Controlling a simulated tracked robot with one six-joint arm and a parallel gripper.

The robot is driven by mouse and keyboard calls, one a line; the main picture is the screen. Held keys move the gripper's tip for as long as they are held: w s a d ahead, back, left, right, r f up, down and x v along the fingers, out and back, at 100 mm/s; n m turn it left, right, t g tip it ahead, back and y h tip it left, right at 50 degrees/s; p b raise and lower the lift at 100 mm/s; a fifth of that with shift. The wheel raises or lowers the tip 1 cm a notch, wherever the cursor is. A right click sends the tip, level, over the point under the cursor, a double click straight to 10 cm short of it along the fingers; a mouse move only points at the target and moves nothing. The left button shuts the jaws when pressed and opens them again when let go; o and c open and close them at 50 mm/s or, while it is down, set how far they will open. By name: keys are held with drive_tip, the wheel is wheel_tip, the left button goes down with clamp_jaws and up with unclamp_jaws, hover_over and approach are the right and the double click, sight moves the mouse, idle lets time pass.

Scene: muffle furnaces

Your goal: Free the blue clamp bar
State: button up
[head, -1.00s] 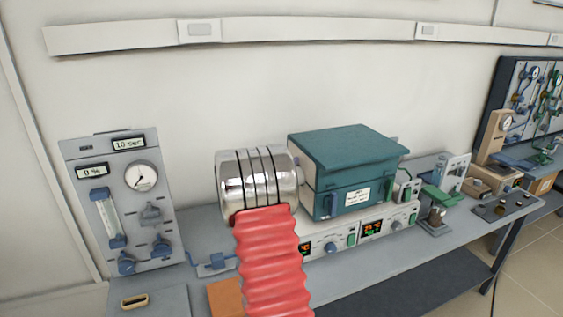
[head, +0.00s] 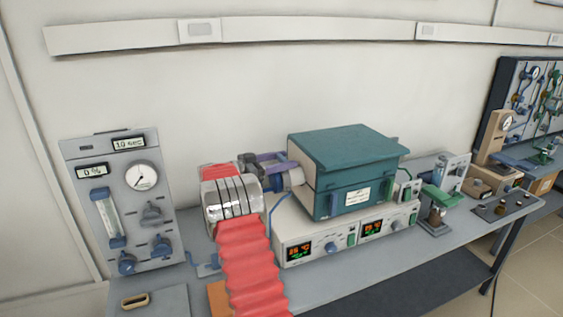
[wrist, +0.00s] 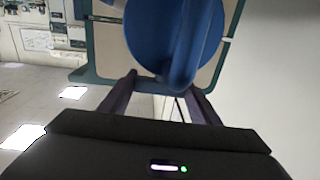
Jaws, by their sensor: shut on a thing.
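The blue clamp bar (wrist: 181,55) crosses a round blue disc (wrist: 150,35) on the furnace front in the wrist view. My gripper (wrist: 160,84) has its two dark fingers at the bar's near end and is shut on it, though the grip itself is partly hidden. In the head view my gripper (head: 288,166) reaches the left side of the teal furnace (head: 348,160). The bar cannot be clearly told apart there, as my arm and fingers cover that area.
Control units with lit displays (head: 300,250) sit under the furnace. A grey gauge panel (head: 125,205) stands to the left. A small green-topped stand (head: 437,200) is to the right.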

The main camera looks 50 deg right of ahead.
drive_tip(key=shift+w+r+m+g+y, duration=0.25)
drive_tip(key=shift+w+m+g+y, duration=0.05)
drive_tip(key=shift+m+g, duration=0.2)
drive_tip(key=o, duration=1)
drive_tip(key=shift+s+f, duration=0.1)
drive_tip(key=shift+f, duration=0.1)
drive_tip(key=shift+o, duration=0.2)
drive_tip(key=shift+a, duration=0.1)
drive_tip(key=shift+v, duration=3.75)
